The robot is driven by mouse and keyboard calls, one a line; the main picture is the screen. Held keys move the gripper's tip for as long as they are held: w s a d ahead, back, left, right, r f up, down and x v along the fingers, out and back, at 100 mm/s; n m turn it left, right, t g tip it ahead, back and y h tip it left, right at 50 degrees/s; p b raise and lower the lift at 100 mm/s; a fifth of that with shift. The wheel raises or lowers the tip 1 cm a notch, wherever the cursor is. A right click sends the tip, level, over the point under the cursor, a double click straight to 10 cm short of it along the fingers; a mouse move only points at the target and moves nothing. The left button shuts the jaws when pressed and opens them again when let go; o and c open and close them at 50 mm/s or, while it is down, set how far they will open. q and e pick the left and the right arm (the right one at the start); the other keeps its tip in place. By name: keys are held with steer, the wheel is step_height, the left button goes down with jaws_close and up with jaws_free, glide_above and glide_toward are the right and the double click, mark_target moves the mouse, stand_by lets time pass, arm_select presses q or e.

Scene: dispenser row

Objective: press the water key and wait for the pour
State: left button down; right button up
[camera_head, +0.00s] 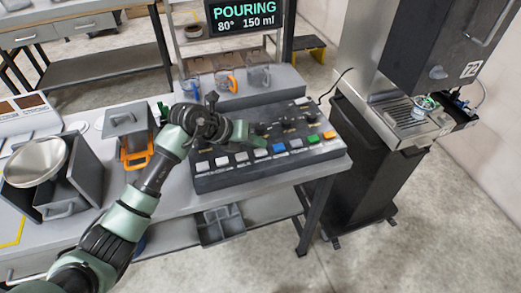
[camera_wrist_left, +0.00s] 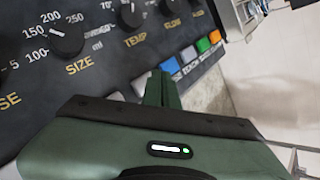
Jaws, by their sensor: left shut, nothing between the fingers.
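The control panel (camera_head: 225,178) is a dark slanted box with knobs and a front row of coloured keys. My left gripper (camera_head: 262,142) is shut and empty, its fingertips over the key row near the blue key (camera_head: 279,148). In the left wrist view the shut fingers (camera_wrist_left: 164,88) reach towards the blue key (camera_wrist_left: 168,67), partly covering keys beside it; I cannot tell whether they touch one. The key labels are too small to read, so I cannot tell which is water. The screen (camera_head: 244,16) reads "POURING 80° 150 ml". My right gripper is not in view.
The dispenser (camera_head: 400,122) stands right of the table with a small cup (camera_head: 425,103) on its tray.

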mark_target(257, 152)
arm_select(q)
steer(key=shift+r+p, duration=1.85)
steer(key=shift+r, duration=0.7)
